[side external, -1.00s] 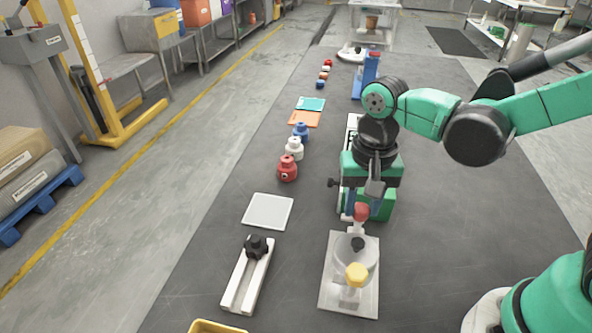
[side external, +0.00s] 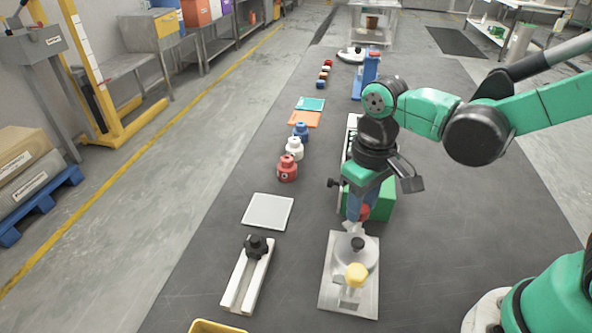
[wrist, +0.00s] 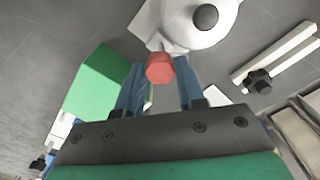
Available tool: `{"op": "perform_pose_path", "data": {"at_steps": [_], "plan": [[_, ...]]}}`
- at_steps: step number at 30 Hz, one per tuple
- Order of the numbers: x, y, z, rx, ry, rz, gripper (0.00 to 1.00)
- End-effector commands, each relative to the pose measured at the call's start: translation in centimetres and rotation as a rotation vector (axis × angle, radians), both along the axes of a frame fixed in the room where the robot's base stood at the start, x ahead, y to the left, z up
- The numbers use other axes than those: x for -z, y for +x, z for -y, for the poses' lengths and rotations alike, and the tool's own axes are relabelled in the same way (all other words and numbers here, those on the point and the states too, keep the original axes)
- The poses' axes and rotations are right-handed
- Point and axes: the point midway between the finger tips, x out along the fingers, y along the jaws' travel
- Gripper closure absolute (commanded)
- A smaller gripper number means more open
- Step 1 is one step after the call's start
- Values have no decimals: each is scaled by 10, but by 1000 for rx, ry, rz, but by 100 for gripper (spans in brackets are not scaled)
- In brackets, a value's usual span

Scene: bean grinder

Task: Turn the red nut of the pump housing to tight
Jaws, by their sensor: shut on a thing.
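The pump housing (side external: 369,259) is a pale grey round body with a black knob on top, fixed on a light plate with a yellow knob at its front. It also shows at the top of the wrist view (wrist: 178,30). The red nut (wrist: 159,69) sits on its side towards my gripper. My gripper (side external: 359,212) points down behind the housing, its blue fingers on either side of the nut and shut on it. In the side view the red nut (side external: 365,213) is partly hidden by the fingers.
A green box (side external: 383,202) stands close behind my gripper. A white slotted rail with a black knob (side external: 256,246) lies left of the housing, with a white plate (side external: 268,211) behind it. Red, white and blue jars (side external: 294,149) stand further back. The table's right side is largely clear.

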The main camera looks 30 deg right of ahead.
Motion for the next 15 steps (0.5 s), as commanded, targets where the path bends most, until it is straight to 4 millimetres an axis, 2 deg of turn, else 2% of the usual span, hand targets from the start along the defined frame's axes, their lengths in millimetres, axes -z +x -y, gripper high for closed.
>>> {"op": "perform_pose_path", "data": {"at_steps": [15], "plan": [[0,0,0,-485,0,2,100]]}}
